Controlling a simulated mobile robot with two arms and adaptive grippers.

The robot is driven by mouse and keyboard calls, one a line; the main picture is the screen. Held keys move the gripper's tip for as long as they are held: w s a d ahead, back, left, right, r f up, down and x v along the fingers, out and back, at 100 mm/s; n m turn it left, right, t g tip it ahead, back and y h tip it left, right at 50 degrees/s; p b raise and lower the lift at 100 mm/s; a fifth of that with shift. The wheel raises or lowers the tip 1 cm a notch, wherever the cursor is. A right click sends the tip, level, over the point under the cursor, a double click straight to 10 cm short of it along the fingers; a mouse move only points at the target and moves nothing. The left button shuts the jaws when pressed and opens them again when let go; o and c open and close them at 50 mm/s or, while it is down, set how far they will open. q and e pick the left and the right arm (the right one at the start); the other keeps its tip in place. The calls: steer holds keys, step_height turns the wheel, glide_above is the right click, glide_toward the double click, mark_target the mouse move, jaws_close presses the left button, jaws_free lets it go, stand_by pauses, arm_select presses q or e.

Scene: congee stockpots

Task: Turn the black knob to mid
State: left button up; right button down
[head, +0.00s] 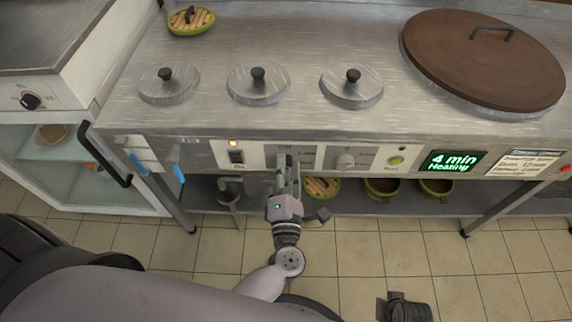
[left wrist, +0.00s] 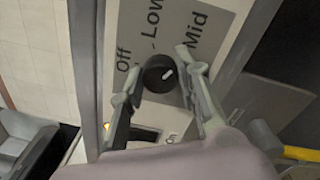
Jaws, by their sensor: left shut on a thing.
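The black knob (left wrist: 159,74) sits on a grey label panel (left wrist: 181,36) marked Off, Low and Mid in the left wrist view. Its white mark slants toward the upper right of that picture, on the Mid side. My left gripper (head: 287,160) reaches the counter's front panel in the head view and hides the knob there. In the left wrist view the fingers of my left gripper (left wrist: 157,85) are on both sides of the knob, shut on it. A dark part of my right gripper (head: 405,308) shows at the bottom edge; its fingers are not clear.
Lidded wells (head: 258,84) and a brown lid (head: 485,60) are on top. Bowls (head: 381,189) stand on the shelf below.

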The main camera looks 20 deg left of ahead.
stand_by(0.3)
arm_select(q)
steer(key=o, duration=1.1)
steer(key=shift+o, duration=0.2)
steer(key=v, duration=1.2)
